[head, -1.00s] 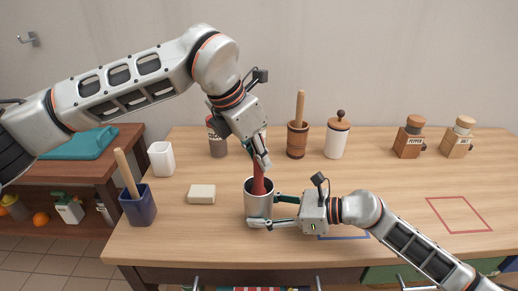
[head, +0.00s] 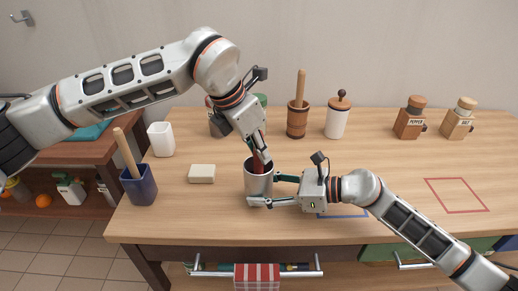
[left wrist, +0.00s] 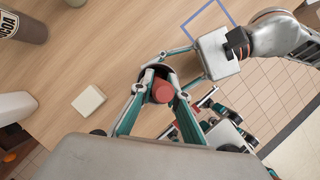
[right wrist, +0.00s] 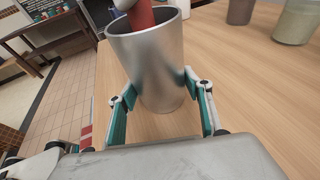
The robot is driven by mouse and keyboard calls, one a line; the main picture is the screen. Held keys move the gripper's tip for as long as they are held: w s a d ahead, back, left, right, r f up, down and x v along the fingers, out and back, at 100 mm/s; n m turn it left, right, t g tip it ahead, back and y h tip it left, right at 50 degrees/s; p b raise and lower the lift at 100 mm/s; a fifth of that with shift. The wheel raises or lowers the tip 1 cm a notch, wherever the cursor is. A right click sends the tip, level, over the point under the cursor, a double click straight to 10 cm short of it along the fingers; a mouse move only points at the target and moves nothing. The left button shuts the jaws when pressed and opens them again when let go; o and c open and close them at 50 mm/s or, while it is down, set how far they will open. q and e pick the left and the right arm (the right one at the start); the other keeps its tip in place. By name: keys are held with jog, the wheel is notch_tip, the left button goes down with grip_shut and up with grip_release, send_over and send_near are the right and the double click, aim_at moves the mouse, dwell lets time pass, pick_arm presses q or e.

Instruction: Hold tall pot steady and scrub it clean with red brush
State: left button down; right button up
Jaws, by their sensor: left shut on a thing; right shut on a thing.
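The tall metal pot (head: 257,184) stands upright on the counter near its front edge. My right gripper (head: 272,188) is shut on the pot from the right; its fingers show on both sides of the pot in the right wrist view (right wrist: 160,100). The red brush (head: 259,162) is held by my left gripper (head: 258,150) from above, with its lower part inside the pot. In the left wrist view the round red end of the brush (left wrist: 162,91) sits between the fingers. The brush's lower end is hidden by the pot wall.
A pale sponge-like block (head: 202,174) lies left of the pot. A blue holder (head: 141,186) with a wooden handle and a white cup (head: 161,139) stand further left. Jars and shakers (head: 410,118) line the back. Blue and red outlined squares (head: 458,196) mark the right.

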pick_arm(q)
jog(key=shift+f, duration=0.5)
dwell(0.4)
